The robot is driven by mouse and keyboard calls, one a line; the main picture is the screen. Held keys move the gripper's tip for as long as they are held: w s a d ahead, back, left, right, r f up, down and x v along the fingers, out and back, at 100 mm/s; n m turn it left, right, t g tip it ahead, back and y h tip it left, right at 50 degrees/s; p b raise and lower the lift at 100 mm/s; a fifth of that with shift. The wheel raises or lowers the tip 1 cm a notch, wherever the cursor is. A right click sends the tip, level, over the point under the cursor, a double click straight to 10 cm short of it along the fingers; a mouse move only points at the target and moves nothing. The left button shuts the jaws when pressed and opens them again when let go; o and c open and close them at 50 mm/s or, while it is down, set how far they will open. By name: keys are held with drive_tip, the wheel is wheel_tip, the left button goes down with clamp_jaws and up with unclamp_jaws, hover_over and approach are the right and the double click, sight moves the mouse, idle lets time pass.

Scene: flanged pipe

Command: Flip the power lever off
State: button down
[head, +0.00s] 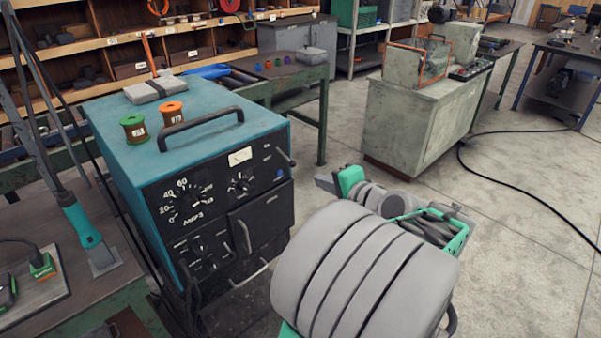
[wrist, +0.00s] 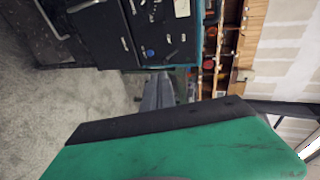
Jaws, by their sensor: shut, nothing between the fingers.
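A teal power unit (head: 205,125) with a black front panel stands at the left centre of the head view. A short dark lever with a light end (head: 285,157), likely the power lever, sticks out at the panel's upper right, above a small blue light (head: 279,172). My gripper (head: 325,183) is to the right of the panel, apart from the lever. In the wrist view my grey fingers (wrist: 158,93) are shut and empty, pointing toward the unit's panel (wrist: 150,30).
Two spools (head: 134,128) and a grey block (head: 155,90) lie on the unit's top, beside its black carrying handle (head: 202,122). A green-framed bench (head: 320,75) stands behind. A grey cabinet (head: 415,125) stands to the right. Open floor lies between, with a black cable (head: 510,176).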

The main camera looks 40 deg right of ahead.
drive_tip(key=d, duration=0.1)
drive_tip(key=p, duration=0.2)
approach(295, 165)
drive_tip(key=shift+m, duration=0.3)
drive_tip(key=x, duration=0.6)
drive_tip(key=shift+w+f, duration=0.15)
drive_tip(key=shift+w, duration=0.2)
drive_tip(key=b, duration=0.1)
drive_tip(key=f+t+b, duration=0.1)
drive_tip(key=b, duration=0.1)
drive_tip(key=shift+w+f, duration=0.35)
drive_tip(key=shift+f, duration=0.1)
